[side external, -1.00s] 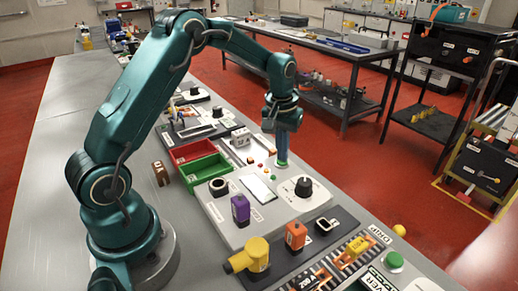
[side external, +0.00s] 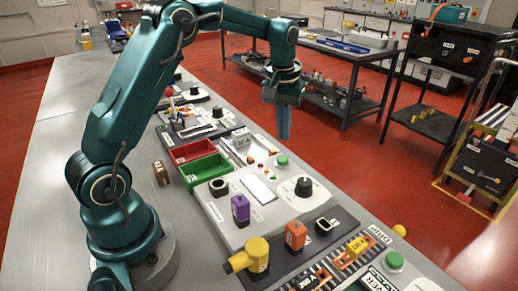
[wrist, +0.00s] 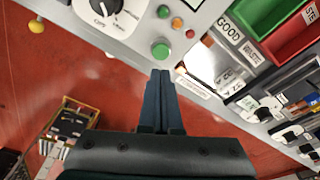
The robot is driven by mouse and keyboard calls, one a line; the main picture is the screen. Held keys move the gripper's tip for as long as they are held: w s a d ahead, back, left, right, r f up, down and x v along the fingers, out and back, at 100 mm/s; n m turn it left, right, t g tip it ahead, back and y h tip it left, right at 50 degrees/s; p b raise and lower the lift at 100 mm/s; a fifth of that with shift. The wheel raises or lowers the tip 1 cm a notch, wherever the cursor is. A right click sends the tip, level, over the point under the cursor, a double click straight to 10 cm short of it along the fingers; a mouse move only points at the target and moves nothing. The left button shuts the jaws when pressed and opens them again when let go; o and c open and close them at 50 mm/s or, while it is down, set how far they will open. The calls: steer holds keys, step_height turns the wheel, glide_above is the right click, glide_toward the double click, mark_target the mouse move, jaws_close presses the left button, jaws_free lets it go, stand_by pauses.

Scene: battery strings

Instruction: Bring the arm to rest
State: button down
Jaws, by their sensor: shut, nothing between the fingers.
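My gripper (side external: 284,122) is shut and empty, pointing down in the air above the far edge of the workbench (side external: 75,105). In the wrist view its closed fingers (wrist: 162,100) show at the middle, with a green button (wrist: 161,50) just beyond the tips in the picture. The same green button (side external: 282,160) sits on the grey panel in the side view, below the fingertips and apart from them.
A red tray (side external: 190,151) and a green tray (side external: 205,170) stand left of the gripper. A black dial (side external: 303,186), purple block (side external: 240,208), orange block (side external: 295,235) and yellow part (side external: 250,257) are nearer. Another bench (side external: 345,55) stands behind, across the red floor.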

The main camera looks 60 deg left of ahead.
steer(key=s+d+r+m+t, duration=0.25)
steer(key=s+d+r, duration=0.5)
steer(key=r, duration=0.45)
steer(key=s+d+f+m, duration=0.1)
steer(key=s+f, duration=0.2)
steer(key=s, duration=0.3)
steer(key=s+d+f+m+t, duration=0.1)
steer(key=s+d+f+m, duration=0.1)
steer(key=s, duration=0.5)
steer(key=shift+s+f+h, duration=0.2)
steer(key=shift+f+h, duration=0.2)
steer(key=shift+f, duration=0.25)
